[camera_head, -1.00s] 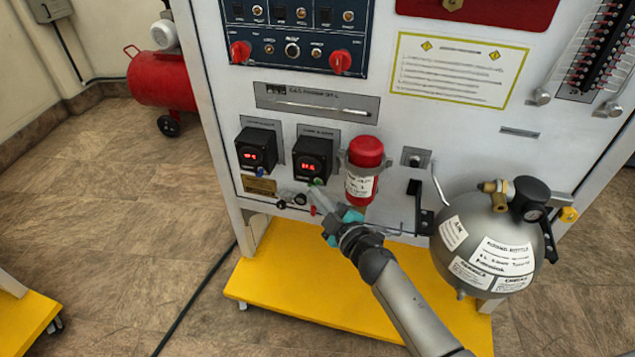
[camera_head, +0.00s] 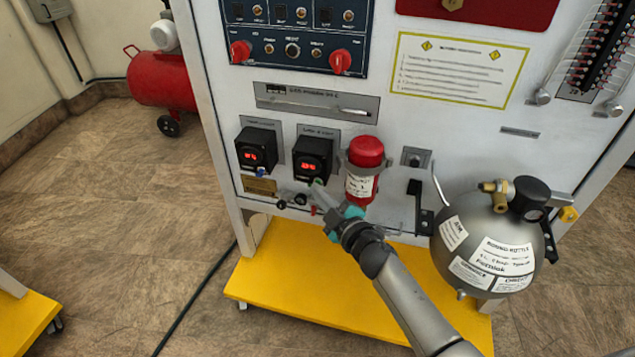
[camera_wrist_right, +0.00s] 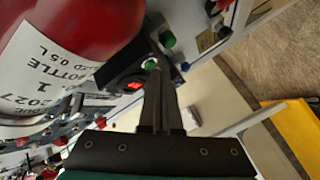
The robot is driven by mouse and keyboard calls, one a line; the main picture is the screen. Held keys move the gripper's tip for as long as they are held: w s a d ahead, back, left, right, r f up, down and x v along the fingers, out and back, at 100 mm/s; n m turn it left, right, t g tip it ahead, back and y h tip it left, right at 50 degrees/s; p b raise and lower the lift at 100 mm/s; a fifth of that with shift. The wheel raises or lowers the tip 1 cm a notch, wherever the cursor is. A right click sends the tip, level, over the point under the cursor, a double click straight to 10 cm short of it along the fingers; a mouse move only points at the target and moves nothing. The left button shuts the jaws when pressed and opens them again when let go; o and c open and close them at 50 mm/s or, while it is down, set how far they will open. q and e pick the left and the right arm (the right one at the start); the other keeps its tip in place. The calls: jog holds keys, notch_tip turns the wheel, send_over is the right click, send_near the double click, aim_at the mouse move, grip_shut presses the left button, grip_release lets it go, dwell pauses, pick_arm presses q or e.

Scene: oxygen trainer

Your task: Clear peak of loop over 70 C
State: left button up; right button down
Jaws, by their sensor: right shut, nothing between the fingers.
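Two black digital displays with red digits sit on the white panel, a left one (camera_head: 257,150) and a right one (camera_head: 312,160); their digits are too small to read surely. A small green button (camera_head: 318,181) is under the right display. My right gripper (camera_head: 320,190) is shut and empty, its fingertips at this green button. In the right wrist view the closed fingers (camera_wrist_right: 155,75) reach up to a green button (camera_wrist_right: 150,63), beside a lit red display (camera_wrist_right: 133,86). I cannot tell whether they touch it. My left gripper is not in view.
A red bottle (camera_head: 364,152) is clamped just right of the right display, close to my gripper. A grey round bottle (camera_head: 490,240) hangs further right. Small knobs and a blue button (camera_head: 261,171) are to the left. A yellow base (camera_head: 300,285) lies below.

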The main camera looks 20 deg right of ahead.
jog(key=shift+w+d, duration=0.15)
jog(key=shift+w, duration=0.05)
dwell(0.6)
jog(key=shift+s+a, duration=0.45)
jog(key=shift+s, duration=0.25)
jog(key=shift+p, duration=0.3)
jog(key=shift+w, duration=0.15)
jog(key=shift+w+d, duration=0.2)
jog(key=shift+w, duration=0.05)
jog(key=shift+w+d, duration=0.25)
jog(key=shift+w, duration=0.05)
dwell(0.5)
dwell(0.3)
jog(key=shift+s+a, duration=0.45)
jog(key=shift+s, duration=0.2)
